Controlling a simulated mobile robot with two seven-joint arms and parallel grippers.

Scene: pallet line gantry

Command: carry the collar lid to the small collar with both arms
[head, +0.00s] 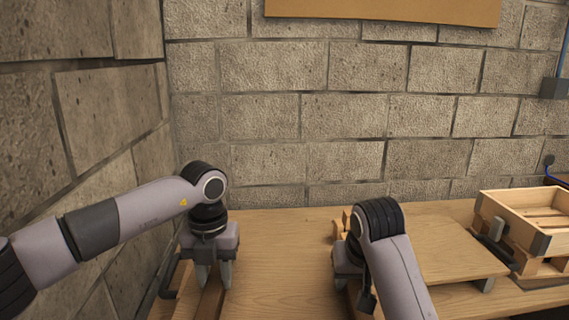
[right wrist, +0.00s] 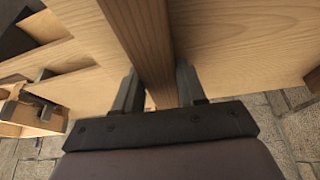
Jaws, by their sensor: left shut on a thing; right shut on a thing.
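The collar lid shows as dark brown wooden bars in my grippers; its full outline merges with pale wood around it. My left gripper (head: 213,278) points down, shut on a bar (head: 210,303) at the left. My right gripper (head: 352,275) is shut on a bar of the lid, mostly hidden by my arm in the head view. In the right wrist view this bar (right wrist: 150,50) runs between both fingers of the right gripper (right wrist: 160,92). An open slatted wooden frame with grey metal corners, apparently the small collar (head: 545,243), stands at the far right.
A pale board (head: 455,258) with a grey foot lies between my right gripper and the frame. The wooden worktop (head: 280,235) is bare between my grippers. A block wall (head: 300,120) closes off the back and left. A brown panel (head: 385,10) hangs high on it.

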